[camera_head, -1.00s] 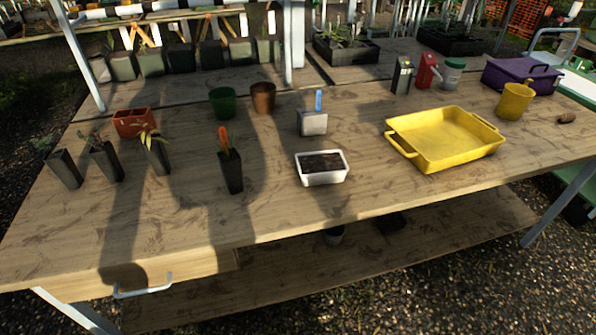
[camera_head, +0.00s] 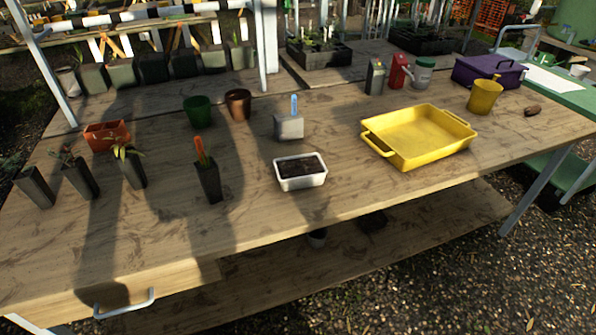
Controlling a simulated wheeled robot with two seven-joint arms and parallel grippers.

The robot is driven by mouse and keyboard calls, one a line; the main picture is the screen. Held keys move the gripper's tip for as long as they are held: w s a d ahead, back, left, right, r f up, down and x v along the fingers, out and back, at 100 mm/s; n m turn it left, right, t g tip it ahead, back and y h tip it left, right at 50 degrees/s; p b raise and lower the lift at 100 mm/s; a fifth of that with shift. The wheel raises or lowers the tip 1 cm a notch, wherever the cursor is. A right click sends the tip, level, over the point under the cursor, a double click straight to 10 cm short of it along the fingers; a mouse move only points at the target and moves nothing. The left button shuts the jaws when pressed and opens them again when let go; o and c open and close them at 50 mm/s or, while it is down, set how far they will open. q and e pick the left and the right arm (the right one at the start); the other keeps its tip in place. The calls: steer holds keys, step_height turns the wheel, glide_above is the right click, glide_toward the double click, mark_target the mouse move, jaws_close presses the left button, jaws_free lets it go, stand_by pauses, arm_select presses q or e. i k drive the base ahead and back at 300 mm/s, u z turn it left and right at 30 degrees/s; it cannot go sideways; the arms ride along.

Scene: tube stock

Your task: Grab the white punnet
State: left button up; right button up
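The white punnet (camera_head: 301,183) is a small rectangular tub filled with dark soil. It sits upright on the wooden table (camera_head: 330,205), near the middle of the front edge. Nothing covers it. Neither of my grippers shows in the head view.
A yellow tray (camera_head: 418,137) stands right of the punnet. A grey block with a blue-handled tool (camera_head: 289,124) is behind it. A black pot with an orange tool (camera_head: 206,174) stands to its left. The table in front of the punnet is clear. A drawer handle (camera_head: 125,305) juts out at lower left.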

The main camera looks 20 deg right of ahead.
mark_target(307, 170)
steer(key=k, duration=0.5)
steer(key=z, duration=1.7)
steer(key=i, duration=1.3)
steer(key=u, duration=1.1)
